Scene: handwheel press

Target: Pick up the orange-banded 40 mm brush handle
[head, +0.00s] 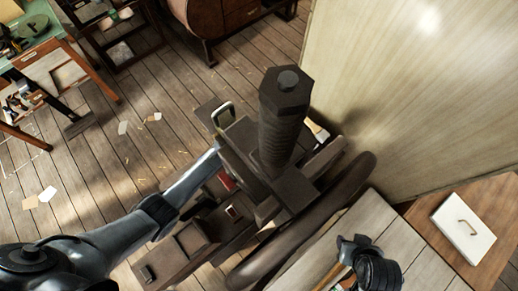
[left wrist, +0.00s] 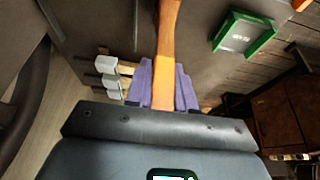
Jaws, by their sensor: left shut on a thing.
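In the left wrist view, the wooden brush handle (left wrist: 168,28) with a bright orange band (left wrist: 164,72) runs up the middle of the picture. My left gripper (left wrist: 163,94) has its purple fingers closed on both sides of it, at and just below the orange band. The handle's far end leaves the top of the frame. In the head view my left arm reaches in from the left, and its gripper is hidden behind the press. My right gripper (head: 368,262) is at the lower right beside a light wooden strip; its jaws are not clear.
The dark press (head: 285,120) and its handwheel (head: 350,195) fill the middle. A green-framed box (left wrist: 243,32) and several pale blocks (left wrist: 106,66) flank the handle. A white lidded box (head: 464,228) sits at right. A pale panel (head: 410,80) stands behind.

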